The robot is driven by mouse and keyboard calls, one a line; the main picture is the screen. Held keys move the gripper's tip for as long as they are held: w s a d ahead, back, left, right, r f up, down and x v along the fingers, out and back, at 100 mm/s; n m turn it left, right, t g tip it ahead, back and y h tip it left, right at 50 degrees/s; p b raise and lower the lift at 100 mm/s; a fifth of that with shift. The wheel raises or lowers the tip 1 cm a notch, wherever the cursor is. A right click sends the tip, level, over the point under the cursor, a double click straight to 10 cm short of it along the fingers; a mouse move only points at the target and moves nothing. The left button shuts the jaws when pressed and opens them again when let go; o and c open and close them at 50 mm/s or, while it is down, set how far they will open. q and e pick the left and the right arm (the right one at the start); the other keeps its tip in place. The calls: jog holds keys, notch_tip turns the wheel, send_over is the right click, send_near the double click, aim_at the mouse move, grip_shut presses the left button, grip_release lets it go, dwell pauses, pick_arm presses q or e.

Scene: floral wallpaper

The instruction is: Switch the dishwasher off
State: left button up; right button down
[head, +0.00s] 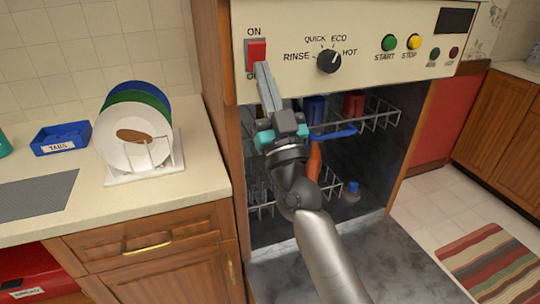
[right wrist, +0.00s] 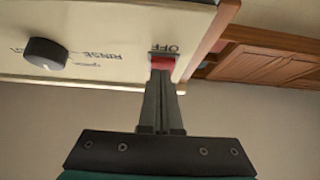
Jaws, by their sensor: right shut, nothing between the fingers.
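The dishwasher's cream control panel (head: 340,75) spans the top of the head view. Its red power switch (head: 257,52) sits at the panel's left, with ON above it and OFF partly hidden below by my gripper. My right gripper (head: 264,68) is shut and empty, its fingertips at the lower end of the switch. In the right wrist view the shut fingers (right wrist: 161,78) reach the red switch (right wrist: 162,63) beside the word OFF; I cannot tell if they touch it. My left gripper is not in view.
The dishwasher door (head: 390,268) hangs open, with racks (head: 380,118) holding cups and bottles inside. A program knob (head: 329,61), green start button (head: 389,42) and yellow stop button (head: 414,41) are right of the switch. A plate rack (head: 150,173) and blue tabs tray (head: 61,138) stand on the left counter.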

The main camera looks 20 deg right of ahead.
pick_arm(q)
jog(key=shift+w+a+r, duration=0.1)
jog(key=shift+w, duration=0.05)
pick_arm(e)
jog(key=g+p, duration=0.1)
jog(key=p, duration=0.2)
jog(key=shift+s+a+r+p, duration=0.1)
jog(key=shift+s+r+p, duration=0.25)
jog(key=s+r+b+v, duration=0.1)
jog(key=r+v, duration=0.1)
jog(key=v, duration=1.1)
pick_arm(q)
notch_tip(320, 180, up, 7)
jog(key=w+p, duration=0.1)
jog(key=p, duration=0.4)
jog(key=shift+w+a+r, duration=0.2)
pick_arm(e)
notch_tip(320, 180, down, 31)
jog(key=w+a+n+g+y, duration=0.1)
jog(key=a+n+g, duration=0.1)
jog(key=g, duration=0.8)
jog(key=shift+y, duration=0.3)
jog(key=shift+r, duration=0.15)
